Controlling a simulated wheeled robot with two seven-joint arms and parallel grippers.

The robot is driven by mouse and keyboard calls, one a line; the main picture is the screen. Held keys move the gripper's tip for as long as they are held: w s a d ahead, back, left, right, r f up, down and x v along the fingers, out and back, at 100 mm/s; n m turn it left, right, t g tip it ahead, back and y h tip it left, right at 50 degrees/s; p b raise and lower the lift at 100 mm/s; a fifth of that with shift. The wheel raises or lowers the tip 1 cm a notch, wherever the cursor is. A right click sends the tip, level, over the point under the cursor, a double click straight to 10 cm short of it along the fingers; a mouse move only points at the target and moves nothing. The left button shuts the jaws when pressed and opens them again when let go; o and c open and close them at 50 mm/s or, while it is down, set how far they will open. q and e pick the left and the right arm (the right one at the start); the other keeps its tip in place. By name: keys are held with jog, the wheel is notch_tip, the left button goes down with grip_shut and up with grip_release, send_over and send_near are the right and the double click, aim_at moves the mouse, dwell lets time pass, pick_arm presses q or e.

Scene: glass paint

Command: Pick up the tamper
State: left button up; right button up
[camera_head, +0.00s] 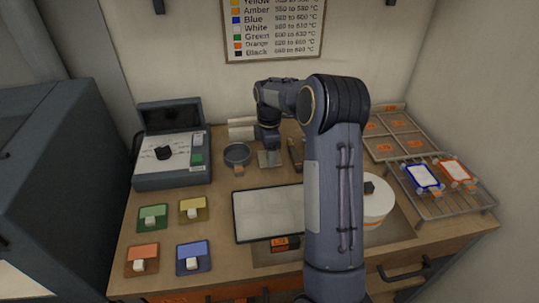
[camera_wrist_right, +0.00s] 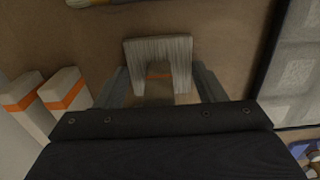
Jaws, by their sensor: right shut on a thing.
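My right gripper (camera_head: 268,143) is at the back middle of the table, pointing down, beside a round dark dish. In the right wrist view its two fingers (camera_wrist_right: 160,88) are shut on a pale grey, streaked, arch-shaped piece, which I take to be the tamper (camera_wrist_right: 158,48). In the head view a small grey plate, likely the same tamper (camera_head: 270,159), shows just below the gripper. I cannot tell whether it touches the table. My left gripper is not in view.
A pale dark-rimmed tray (camera_head: 236,225) lies in front of the gripper. The round dish (camera_head: 237,153) is close on its left. Colored swatches (camera_head: 194,257) and a control box (camera_head: 172,180) are at left. A wire rack (camera_head: 478,201) and a white pot (camera_head: 378,207) are at right.

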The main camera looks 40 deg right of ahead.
jog(key=shift+r, duration=0.5)
notch_tip(320, 180, up, 2)
jog(key=shift+r, duration=0.15)
jog(key=s+a+r+b, duration=0.2)
jog(key=s+a+r, duration=0.5)
jog(key=a, duration=0.5)
notch_tip(320, 180, up, 3)
jog(key=shift+s+f+b, duration=0.1)
jog(key=shift+s+b, duration=0.15)
jog(key=shift+b, duration=0.1)
